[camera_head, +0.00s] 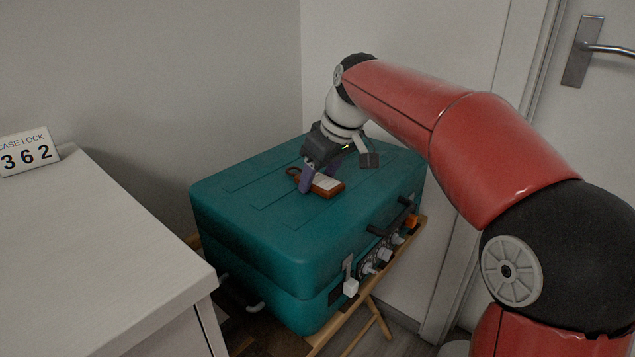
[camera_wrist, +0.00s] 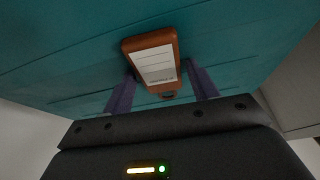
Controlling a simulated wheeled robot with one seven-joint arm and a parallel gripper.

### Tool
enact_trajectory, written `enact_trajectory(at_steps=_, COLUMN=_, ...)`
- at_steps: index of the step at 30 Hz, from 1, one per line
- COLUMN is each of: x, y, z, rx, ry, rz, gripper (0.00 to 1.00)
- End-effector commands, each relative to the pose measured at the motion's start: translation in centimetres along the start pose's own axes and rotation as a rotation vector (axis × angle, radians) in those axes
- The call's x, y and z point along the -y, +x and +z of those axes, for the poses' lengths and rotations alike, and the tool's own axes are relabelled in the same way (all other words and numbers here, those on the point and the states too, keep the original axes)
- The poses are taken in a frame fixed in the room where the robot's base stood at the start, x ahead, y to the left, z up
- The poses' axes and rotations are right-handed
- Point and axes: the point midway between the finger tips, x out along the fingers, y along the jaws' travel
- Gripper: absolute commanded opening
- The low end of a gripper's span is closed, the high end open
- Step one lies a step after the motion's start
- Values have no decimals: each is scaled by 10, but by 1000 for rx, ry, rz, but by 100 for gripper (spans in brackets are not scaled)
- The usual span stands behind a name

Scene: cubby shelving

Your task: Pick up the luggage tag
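The luggage tag (camera_head: 328,185) is brown with a white label panel and lies on the lid of the teal suitcase (camera_head: 255,215). A dark brown loop shows at its left end. In the wrist view, the tag (camera_wrist: 152,62) sits label toward the camera. My gripper (camera_head: 311,176) is over the lid at the tag. In the wrist view, the purple fingers of my gripper (camera_wrist: 160,72) are spread, one on each side of the tag's near end. I cannot tell whether they touch it. The far finger is partly hidden in the head view.
The suitcase rests on a wooden stand (camera_head: 375,300); its front has a handle (camera_head: 393,217), latches and knobs. A pale cabinet (camera_head: 95,250) stands at left with a "CASE LOCK 362" sign (camera_head: 27,152). Walls are behind, and a door with a lever handle (camera_head: 605,50) is at right.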

Motion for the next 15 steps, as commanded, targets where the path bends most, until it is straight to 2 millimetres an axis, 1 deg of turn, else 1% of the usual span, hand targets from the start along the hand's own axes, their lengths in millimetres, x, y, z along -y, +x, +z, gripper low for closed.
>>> enact_trajectory(at_steps=1, x=0, y=0, z=0, rx=0, ry=0, rz=0, gripper=52)
enact_trajectory(at_steps=7, x=0, y=0, z=0, rx=0, ry=0, rz=0, gripper=26)
enact_trajectory(at_steps=15, x=0, y=-1, z=0, rx=0, ry=0, rz=1, gripper=25)
